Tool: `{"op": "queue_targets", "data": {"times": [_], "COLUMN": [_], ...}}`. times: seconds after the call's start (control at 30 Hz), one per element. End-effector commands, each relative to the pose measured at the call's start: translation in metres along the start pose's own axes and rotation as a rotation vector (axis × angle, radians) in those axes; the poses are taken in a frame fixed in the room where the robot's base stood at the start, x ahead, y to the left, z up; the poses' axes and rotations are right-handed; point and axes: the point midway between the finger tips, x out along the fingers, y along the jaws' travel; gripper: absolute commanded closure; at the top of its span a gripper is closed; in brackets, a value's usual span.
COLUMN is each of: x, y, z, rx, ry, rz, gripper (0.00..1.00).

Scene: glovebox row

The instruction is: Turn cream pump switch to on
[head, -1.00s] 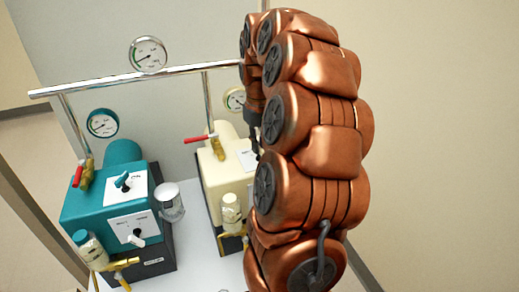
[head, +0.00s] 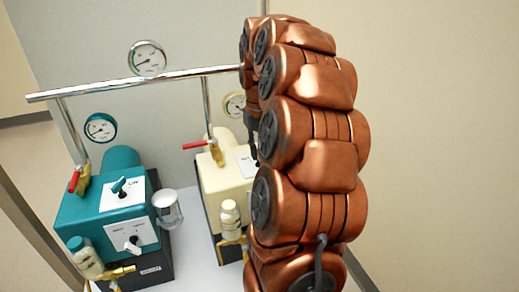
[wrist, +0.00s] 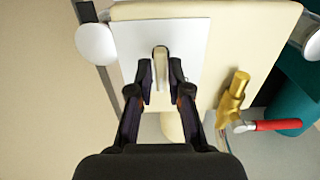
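The cream pump (head: 216,182) stands right of the teal pump in the head view, its right part hidden behind my copper arm. In the wrist view the cream pump (wrist: 235,30) fills the top, with a white switch plate (wrist: 130,50) on it. A switch lever (wrist: 160,62) shows on that plate. My gripper (wrist: 161,70) is open, its two dark fingers on either side of the lever with gaps visible. I cannot tell whether a fingertip touches the plate. In the head view the lever is hidden by my arm.
A teal pump (head: 75,215) with two switches stands at left. A chrome pipe (head: 140,82) with gauges runs behind both. A red-handled brass valve (wrist: 235,95) sits right of my fingers in the wrist view. A glass jar (head: 167,208) stands between the pumps.

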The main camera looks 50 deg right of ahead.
Motion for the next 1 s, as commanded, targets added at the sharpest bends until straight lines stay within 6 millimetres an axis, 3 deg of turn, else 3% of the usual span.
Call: {"op": "queue_targets", "data": {"times": [0.17, 0.57, 1.0], "x": [0.0, -0.006, -0.063], "y": [0.0, 0.0, 0.0], "z": [0.0, -0.001, -0.001], "rx": [-0.001, 0.0, -0.001], "ry": [0.0, 0.003, 0.004], "rz": [-0.001, 0.0, -0.001], "gripper": [0.62, 0.62, 0.62]}}
